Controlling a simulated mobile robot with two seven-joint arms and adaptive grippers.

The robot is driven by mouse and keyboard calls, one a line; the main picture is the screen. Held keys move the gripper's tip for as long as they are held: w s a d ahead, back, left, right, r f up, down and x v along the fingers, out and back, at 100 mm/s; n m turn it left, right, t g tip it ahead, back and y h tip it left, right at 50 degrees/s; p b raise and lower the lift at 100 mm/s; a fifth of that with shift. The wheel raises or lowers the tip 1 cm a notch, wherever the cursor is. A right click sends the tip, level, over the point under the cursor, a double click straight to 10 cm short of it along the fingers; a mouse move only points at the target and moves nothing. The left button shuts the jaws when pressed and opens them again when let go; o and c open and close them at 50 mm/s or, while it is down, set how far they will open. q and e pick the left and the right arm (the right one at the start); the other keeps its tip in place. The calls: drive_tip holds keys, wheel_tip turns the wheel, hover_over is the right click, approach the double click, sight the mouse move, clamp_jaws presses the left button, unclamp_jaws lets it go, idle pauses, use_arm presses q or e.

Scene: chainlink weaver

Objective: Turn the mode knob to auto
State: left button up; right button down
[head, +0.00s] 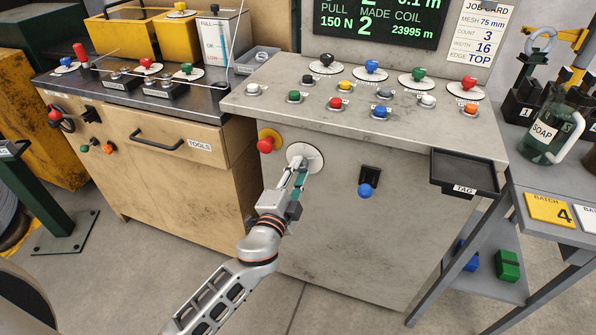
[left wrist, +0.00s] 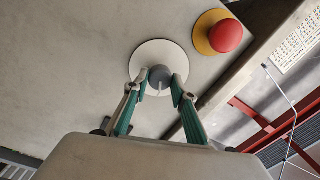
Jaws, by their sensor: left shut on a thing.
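A grey knob (left wrist: 160,75) sits in the middle of a round white plate (left wrist: 146,56) on the grey cabinet's front. In the head view the plate (head: 315,158) shows below the worktop edge, and my gripper hides the knob. My left gripper (head: 299,165) reaches the plate from below. In the left wrist view its two green-backed fingers (left wrist: 156,87) are shut on the knob, one on each side. A pale pointer line on the knob points down in that view. I cannot read any markings on the plate. My right gripper is not in view.
A red push button (head: 265,145) on a yellow plate is just left of the knob. A blue-balled lever (head: 366,189) sticks out to the right. A black tag tray (head: 462,172) juts from the right corner. Several coloured controls stand on the worktop (head: 290,126).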

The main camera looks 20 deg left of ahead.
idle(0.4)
use_arm(q)
drive_tip(key=o, duration=1.1)
drive_tip(key=shift+s, duration=0.1)
drive_tip(key=s, duration=1.1)
drive_tip(key=shift+s+f, duration=0.2)
drive_tip(key=shift+s, duration=0.2)
